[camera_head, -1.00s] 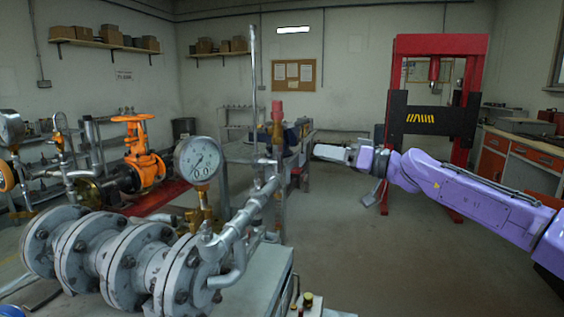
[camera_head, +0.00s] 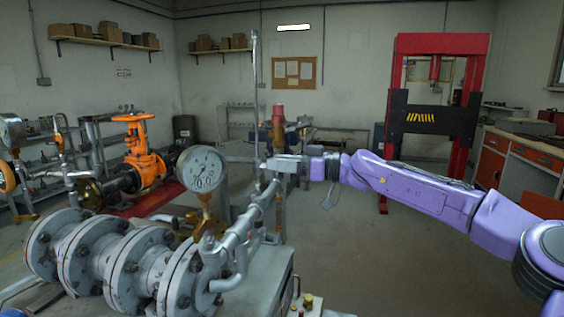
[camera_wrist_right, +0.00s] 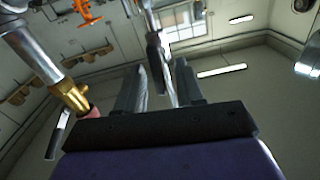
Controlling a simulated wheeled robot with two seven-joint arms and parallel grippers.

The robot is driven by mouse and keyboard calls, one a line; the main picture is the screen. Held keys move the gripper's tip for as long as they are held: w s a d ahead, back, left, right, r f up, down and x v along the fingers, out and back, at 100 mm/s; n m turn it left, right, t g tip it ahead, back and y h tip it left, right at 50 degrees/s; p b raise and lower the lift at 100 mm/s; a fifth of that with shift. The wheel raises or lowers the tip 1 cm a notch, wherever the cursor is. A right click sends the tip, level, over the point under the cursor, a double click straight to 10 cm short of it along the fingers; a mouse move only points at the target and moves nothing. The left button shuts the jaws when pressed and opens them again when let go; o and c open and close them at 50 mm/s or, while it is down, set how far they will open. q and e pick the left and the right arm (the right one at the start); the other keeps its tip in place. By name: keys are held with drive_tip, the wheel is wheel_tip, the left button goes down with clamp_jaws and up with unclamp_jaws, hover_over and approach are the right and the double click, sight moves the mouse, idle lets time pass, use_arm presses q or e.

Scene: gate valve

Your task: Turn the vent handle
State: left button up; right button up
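A tall thin grey upright rod (camera_head: 255,95), which looks like the vent handle, rises from the pipework right of the round gauge. My right gripper (camera_head: 270,163) reaches in from the right, level with the rod's lower part. In the right wrist view, the two dark fingers of my right gripper (camera_wrist_right: 158,85) are apart. A grey rod with a dark sleeve (camera_wrist_right: 155,52) shows in line with the gap between them. I cannot tell whether it touches either finger. My left gripper is not in view.
The pressure gauge (camera_head: 202,168) and flanged grey valve body (camera_head: 105,262) stand left of my right gripper. A brass fitting with a red top (camera_head: 278,115) is close behind it. A red press frame (camera_head: 470,100) stands at the back right. Open floor (camera_head: 390,260) lies below my right arm.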

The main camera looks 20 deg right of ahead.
clamp_jaws()
drive_tip(key=shift+m, duration=0.4)
drive_tip(key=m, duration=0.1)
drive_tip(key=m+p, duration=0.1)
drive_tip(key=shift+w+d+m, duration=0.15)
drive_tip(key=shift+m, duration=0.25)
drive_tip(key=shift+w+d+f+m+p, duration=0.15)
drive_tip(key=shift+m+p, duration=0.95)
drive_tip(key=shift+m, duration=1.15)
drive_tip(key=shift+w+f+m+p, duration=0.1)
drive_tip(key=shift+f+m+p, duration=0.15)
drive_tip(key=shift+m+p, duration=1.4)
drive_tip(key=shift+w+d+f+m+p, duration=0.15)
drive_tip(key=shift+m+p, duration=0.35)
drive_tip(key=shift+m, duration=2.3)
drive_tip(key=shift+a+f, duration=0.1)
